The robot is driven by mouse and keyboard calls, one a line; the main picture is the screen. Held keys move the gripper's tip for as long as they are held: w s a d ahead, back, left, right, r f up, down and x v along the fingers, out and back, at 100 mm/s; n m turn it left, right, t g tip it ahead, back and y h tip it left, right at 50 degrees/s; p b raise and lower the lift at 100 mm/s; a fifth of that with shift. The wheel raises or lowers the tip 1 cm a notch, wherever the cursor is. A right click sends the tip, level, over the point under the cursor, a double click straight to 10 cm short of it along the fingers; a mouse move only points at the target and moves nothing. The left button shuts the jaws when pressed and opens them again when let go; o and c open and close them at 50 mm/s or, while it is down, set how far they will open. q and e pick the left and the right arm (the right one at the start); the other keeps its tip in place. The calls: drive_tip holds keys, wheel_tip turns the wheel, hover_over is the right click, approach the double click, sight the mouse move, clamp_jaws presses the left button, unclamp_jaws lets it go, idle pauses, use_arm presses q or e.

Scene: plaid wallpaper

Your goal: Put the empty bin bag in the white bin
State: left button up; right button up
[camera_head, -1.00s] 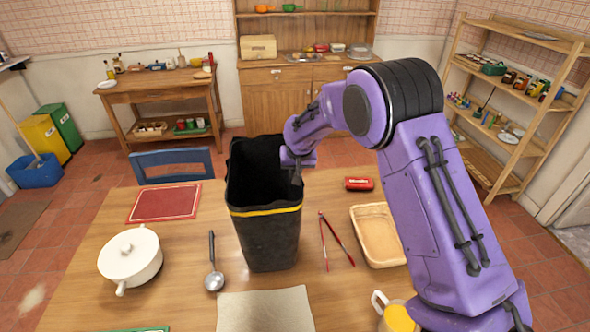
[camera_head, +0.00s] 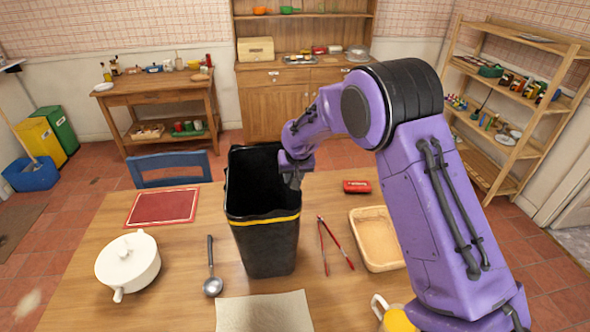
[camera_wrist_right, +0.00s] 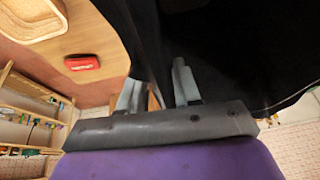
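A tall black bin bag (camera_head: 264,248) with a yellow band stands upright and open-topped on the wooden table. My right gripper (camera_head: 294,182) is at its right rim in the head view. In the right wrist view the gripper (camera_wrist_right: 158,90) has its two fingers apart, one on each side of the bag's black wall (camera_wrist_right: 150,45). A gap shows between the fingers, so they do not look closed on it. No white bin is in view. My left gripper is not in view.
A blue chair (camera_head: 172,168) stands behind.

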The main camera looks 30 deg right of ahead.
drive_tip(key=b+v, duration=0.1)
drive_tip(key=v, duration=0.2)
drive_tip(key=b+v, duration=0.1)
drive_tip(key=v, duration=0.6)
drive_tip(key=shift+w+a+b, duration=0.1)
drive_tip(key=shift+a+b, duration=0.2)
drive_tip(key=shift+b, duration=0.1)
drive_tip(key=w+a+r+m+t+y+b, duration=0.25)
drive_tip(key=w+a+m+t+b, duration=0.35)
drive_tip(key=w+a, duration=0.45)
drive_tip(key=w+d+r+m+t+h+b, duration=0.35)
drive_tip(key=w+r+m+t, duration=0.25)
drive_tip(key=m, duration=0.2)
drive_tip(key=s+d+f+m+g+h+b, duration=0.45)
drive_tip(key=s+d+m+g+b, duration=0.35)
drive_tip(key=m, duration=0.9)
drive_tip(key=s+f+m+g+y, duration=0.4)
drive_tip(key=s+f+m+y, duration=0.1)
drive_tip(key=s+f+y, duration=0.15)
drive_tip(key=shift+h, duration=0.5)
drive_tip(key=x, duration=0.4)
drive_tip(key=p+x, duration=0.1)
drive_tip(key=x, duration=0.3)
drive_tip(key=shift+s+d+f, duration=0.15)
drive_tip(key=shift+d+f, duration=0.05)
drive_tip(key=shift+f, duration=0.1)
drive_tip(key=shift+w+d+f, duration=0.1)
drive_tip(key=shift+w+f, duration=0.15)
drive_tip(key=shift+f, duration=0.2)
